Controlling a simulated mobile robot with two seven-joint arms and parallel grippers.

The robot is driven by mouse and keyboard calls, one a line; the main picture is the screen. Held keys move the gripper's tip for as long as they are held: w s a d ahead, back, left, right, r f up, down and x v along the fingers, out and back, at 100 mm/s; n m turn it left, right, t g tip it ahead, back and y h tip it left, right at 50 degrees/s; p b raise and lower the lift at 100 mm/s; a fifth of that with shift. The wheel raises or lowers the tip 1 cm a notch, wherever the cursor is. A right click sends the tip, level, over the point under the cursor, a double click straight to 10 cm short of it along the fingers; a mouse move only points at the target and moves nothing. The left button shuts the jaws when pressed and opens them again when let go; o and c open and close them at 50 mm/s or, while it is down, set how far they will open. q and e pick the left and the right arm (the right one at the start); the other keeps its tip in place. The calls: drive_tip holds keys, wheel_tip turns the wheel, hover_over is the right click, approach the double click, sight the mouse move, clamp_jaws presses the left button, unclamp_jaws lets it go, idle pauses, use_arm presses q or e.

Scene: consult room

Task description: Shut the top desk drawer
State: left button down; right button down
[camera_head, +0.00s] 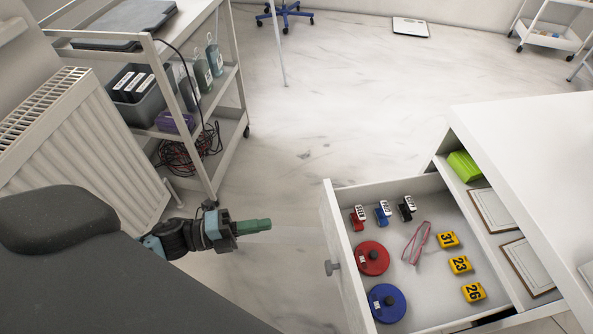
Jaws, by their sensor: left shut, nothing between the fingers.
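The top desk drawer (333,214) stands pulled out from the white desk (540,140) on the right. Its front panel faces left and carries a small grey knob (331,267). Inside lie a red disc (372,258), a blue disc (387,302), several small stamp-like items, pink glasses (416,243) and several yellow number tags (460,265). My left gripper (262,225) is shut and empty, with green fingertips pointing right. It is to the left of the drawer front, apart from it in the picture. My right gripper is not in view.
A white trolley (228,130) with bottles, a grey bin and cables stands at the upper left beside a radiator (90,140). A compartment under the desktop holds clipboards (492,210) and a green item. The floor between trolley and drawer is clear.

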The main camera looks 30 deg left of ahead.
sight(332, 212)
use_arm(q)
drive_tip(key=x, duration=1.3)
drive_tip(key=shift+w+d, duration=0.1)
drive_tip(key=shift+w, duration=0.15)
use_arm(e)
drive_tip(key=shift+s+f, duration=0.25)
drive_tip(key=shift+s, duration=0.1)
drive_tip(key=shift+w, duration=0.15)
